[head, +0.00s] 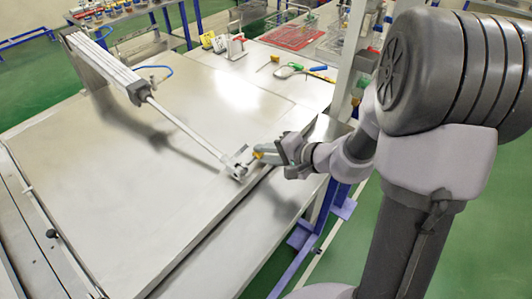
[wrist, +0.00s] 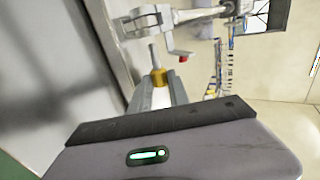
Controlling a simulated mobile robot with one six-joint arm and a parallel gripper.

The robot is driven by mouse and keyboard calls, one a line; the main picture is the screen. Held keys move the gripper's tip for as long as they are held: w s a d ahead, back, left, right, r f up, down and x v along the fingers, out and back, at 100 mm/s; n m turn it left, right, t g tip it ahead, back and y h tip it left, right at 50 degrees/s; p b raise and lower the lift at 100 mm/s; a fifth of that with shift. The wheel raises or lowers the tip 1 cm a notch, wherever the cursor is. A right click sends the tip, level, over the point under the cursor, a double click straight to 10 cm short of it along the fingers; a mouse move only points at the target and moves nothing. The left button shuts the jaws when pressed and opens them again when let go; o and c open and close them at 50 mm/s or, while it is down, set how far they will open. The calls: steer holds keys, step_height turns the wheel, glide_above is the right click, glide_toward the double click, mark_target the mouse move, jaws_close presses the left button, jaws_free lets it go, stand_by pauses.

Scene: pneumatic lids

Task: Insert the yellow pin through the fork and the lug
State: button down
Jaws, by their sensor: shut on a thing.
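The yellow pin (wrist: 159,77) has a yellow head and a grey metal shank. My gripper (wrist: 160,92) is shut on its head, and the shank points away from the fingers, toward the fork. In the head view my gripper (head: 267,152) is just right of the fork (head: 238,163) at the end of the cylinder rod (head: 186,127). In the wrist view the fork (wrist: 147,20) is beyond the pin's tip, and the shank appears clear of it. The lug is hard to tell apart from the fork. The holes do not show clearly.
The pneumatic cylinder (head: 105,65) rises over a large flat metal lid (head: 130,190). A thin bracket with a red tip (wrist: 183,58) is near the pin. Tools (head: 290,70), a red tray (head: 290,37) and a post (head: 350,70) stand beyond. The lid's middle is clear.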

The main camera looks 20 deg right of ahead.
mark_target(255, 174)
steer(key=shift+s+a+b, duration=0.65)
steer(key=shift+s+a, duration=0.05)
steer(key=shift+a, duration=0.2)
steer(key=shift+s+a+b, duration=0.65)
steer(key=shift+a, duration=0.25)
steer(key=c, duration=1.2)
jaws_free()
steer(key=shift+o, duration=0.2)
steer(key=p+v, duration=0.2)
steer(key=v, duration=1.5)
steer(key=shift+r, duration=0.2)
steer(key=shift+s+d, duration=0.1)
